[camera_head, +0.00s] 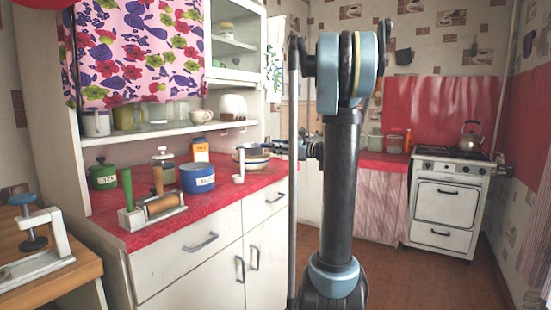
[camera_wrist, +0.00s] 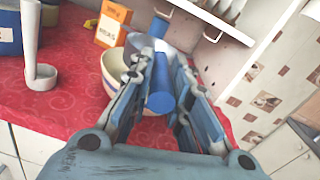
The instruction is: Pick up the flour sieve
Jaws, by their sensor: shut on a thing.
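The flour sieve (camera_wrist: 160,92) shows in the wrist view as a blue handle with a greyish round part beyond it. My gripper (camera_wrist: 158,66) is shut on the blue handle, with one finger on each side. The sieve's round part is at a cream bowl with stripes (camera_wrist: 113,72); I cannot tell whether it touches the bowl. In the head view my gripper (camera_head: 281,148) reaches in from the right to the striped bowl (camera_head: 253,161) on the red counter. The sieve is small and hard to make out there.
An orange-and-white box (camera_wrist: 112,24) stands behind the bowl. A white ladle-like item (camera_head: 238,165) and a blue pot (camera_head: 197,178) stand to its left. A shelf (camera_head: 185,132) with cups hangs above the counter.

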